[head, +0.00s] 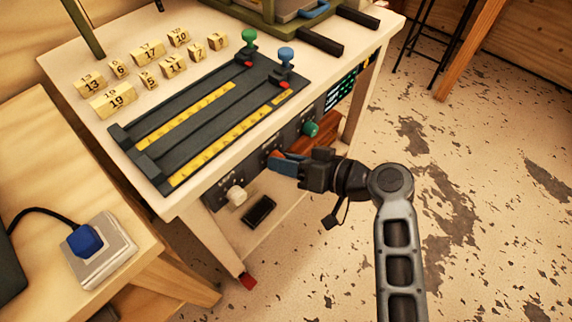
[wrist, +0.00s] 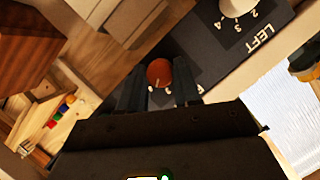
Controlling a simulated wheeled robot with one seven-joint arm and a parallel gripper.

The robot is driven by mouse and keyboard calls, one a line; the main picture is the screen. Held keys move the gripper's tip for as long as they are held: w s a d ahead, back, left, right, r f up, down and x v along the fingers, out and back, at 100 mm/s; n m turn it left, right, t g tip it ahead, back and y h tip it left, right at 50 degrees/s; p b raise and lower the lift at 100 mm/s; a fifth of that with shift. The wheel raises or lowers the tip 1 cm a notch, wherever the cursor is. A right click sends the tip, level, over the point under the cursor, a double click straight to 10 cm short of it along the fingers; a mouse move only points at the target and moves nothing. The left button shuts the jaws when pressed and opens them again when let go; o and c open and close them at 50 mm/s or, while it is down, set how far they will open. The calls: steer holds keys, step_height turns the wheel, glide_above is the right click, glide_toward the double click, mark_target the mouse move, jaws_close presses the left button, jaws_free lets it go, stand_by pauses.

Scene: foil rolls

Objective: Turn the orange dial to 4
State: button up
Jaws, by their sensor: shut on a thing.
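The orange dial (wrist: 159,71) shows in the wrist view as a round reddish-orange knob on the dark panel. My gripper (wrist: 158,85) has one finger on each side of the dial and is shut on it. Small white marks show at the dial's lower edge, but I cannot read its setting. In the head view my gripper (head: 274,161) is at the front panel of the bench, between the white dial (head: 236,195) and the green dial (head: 310,129). It hides most or all of the orange dial there.
The white dial also shows in the wrist view (wrist: 236,6), near the word LEFT. On the bench top (head: 75,60) are a dark slotted plate with yellow scales (head: 200,120), green and blue knobs, and several numbered wooden blocks (head: 148,53). The floor at right is open.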

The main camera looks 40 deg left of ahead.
steer(key=shift+w+f+m+g+y+b, duration=0.1)
steer(key=shift+m+g+y+b, duration=0.2)
steer(key=shift+m+g+b, duration=0.55)
steer(key=shift+m+t+p, duration=0.25)
steer(key=shift+m+p, duration=0.05)
steer(key=shift+m, duration=0.05)
steer(key=o, duration=1)
steer(key=shift+o, duration=0.2)
steer(key=shift+d, duration=0.15)
steer(key=v, duration=0.7)
steer(key=shift+d, duration=0.3)
steer(key=shift+w, duration=0.15)
